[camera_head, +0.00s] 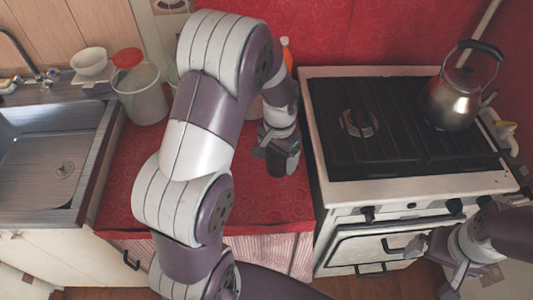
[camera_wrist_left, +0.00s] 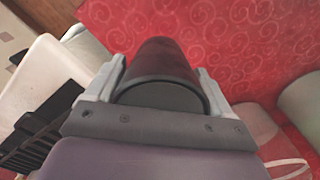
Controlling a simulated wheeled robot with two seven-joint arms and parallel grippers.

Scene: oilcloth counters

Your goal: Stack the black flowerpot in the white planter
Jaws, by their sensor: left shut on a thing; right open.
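My left gripper (camera_head: 279,140) is shut on the black flowerpot (camera_head: 283,163), over the right part of the red counter near the stove. In the left wrist view the dark pot (camera_wrist_left: 165,62) sits between the two pale fingers; I cannot tell whether it touches the counter. I cannot clearly identify the white planter. My right gripper (camera_head: 437,264) is open and empty in front of the stove.
The stove (camera_head: 348,187) stands right of the counter with a metal kettle (camera_head: 456,98) on it. The sink (camera_head: 48,160) is at the left, with a white bowl (camera_head: 90,61) behind it. A greenish container (camera_wrist_left: 302,105) shows in the left wrist view. The counter's front is mostly clear.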

